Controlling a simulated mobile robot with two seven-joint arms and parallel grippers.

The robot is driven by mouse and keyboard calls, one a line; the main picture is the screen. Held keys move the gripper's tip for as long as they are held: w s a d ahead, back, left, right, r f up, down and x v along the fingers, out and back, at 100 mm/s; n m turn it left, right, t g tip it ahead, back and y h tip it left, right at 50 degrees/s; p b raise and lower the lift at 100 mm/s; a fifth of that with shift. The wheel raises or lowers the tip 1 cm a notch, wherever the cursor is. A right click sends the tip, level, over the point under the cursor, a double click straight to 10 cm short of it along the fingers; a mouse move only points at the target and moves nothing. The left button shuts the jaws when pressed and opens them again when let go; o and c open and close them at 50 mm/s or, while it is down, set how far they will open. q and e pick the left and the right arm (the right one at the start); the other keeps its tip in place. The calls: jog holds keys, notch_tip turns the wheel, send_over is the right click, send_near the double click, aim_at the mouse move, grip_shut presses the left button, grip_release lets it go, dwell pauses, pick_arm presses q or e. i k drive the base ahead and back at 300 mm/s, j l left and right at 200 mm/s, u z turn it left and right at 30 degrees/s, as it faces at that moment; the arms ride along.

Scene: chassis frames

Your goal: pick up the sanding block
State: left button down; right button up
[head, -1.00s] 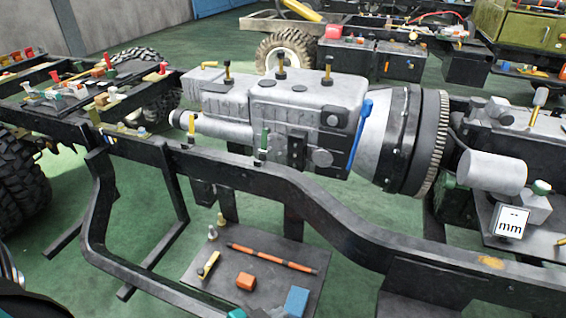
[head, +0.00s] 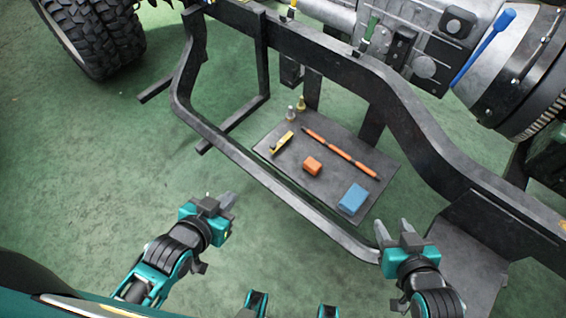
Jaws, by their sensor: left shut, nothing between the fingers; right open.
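Two blocks lie on a dark flat board (head: 300,186) low inside the frame. One is a small orange block (head: 312,166) near the middle, the other a larger blue block (head: 353,199) at the near right. I cannot tell for sure which is the sanding block. My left gripper (head: 229,201) is shut and empty, left of the board and outside the bent frame rail. My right gripper (head: 393,231) is open and empty, just right of and nearer than the blue block. Neither gripper touches a block.
The bent black rail (head: 262,186) runs between the board and my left gripper. A thick chassis beam (head: 390,95) passes behind the board. Green floor lies open at left.

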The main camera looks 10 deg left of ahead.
aim_at(310, 165)
jog(key=i+j, duration=0.35)
jog(key=j, duration=0.2)
jog(key=j+z, duration=0.1)
jog(key=z, duration=0.25)
jog(key=i+j+z, duration=0.1)
jog(key=z, duration=0.25)
jog(key=j+z, duration=0.1)
jog(key=z, duration=1.15)
jog(key=i+j, duration=0.05)
